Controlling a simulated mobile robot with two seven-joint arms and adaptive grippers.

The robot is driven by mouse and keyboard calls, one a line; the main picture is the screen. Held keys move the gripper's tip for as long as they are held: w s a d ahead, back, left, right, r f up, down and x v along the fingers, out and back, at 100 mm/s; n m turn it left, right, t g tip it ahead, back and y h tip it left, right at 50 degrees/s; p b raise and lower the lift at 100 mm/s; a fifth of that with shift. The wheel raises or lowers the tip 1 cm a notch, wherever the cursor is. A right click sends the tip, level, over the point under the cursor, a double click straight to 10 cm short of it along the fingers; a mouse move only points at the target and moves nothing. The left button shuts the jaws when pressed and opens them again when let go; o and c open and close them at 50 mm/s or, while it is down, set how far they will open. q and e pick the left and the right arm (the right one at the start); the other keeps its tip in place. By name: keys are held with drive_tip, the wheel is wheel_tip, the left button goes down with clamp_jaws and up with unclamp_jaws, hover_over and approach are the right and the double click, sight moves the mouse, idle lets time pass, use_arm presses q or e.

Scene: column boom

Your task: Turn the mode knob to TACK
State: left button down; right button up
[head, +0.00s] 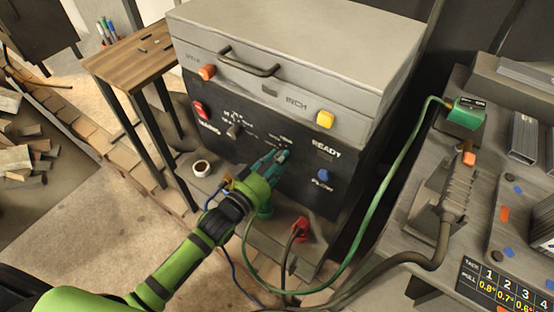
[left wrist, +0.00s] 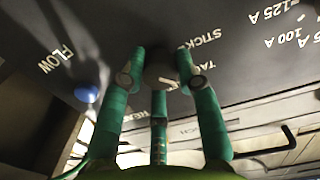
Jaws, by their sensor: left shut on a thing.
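The mode knob (left wrist: 160,66) is a dark round knob on the machine's dark front panel (left wrist: 225,45). My left gripper (left wrist: 160,75) has its green fingers closed around it, and in the head view the gripper (head: 277,160) covers most of the knob. A pale mark shows on the knob's lower right edge in the left wrist view. The word STICK (left wrist: 199,39) stands to the upper right of the knob, and a label beginning TA (left wrist: 190,75) is partly hidden by a finger. My right gripper is not in view.
A second dark knob (head: 234,131) is left on the panel, with a red switch (head: 200,110). A blue FLOW knob (head: 323,175) is to the right. A green cable (head: 385,200) crosses to the right bench.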

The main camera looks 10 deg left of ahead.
use_arm(q)
drive_tip(key=shift+w+r, duration=0.1)
drive_tip(key=shift+r, duration=0.25)
drive_tip(key=c, duration=0.9)
unclamp_jaws()
drive_tip(key=shift+f, duration=0.15)
drive_tip(key=shift+f, duration=0.1)
drive_tip(key=v, duration=1.2)
drive_tip(key=shift+f, duration=0.15)
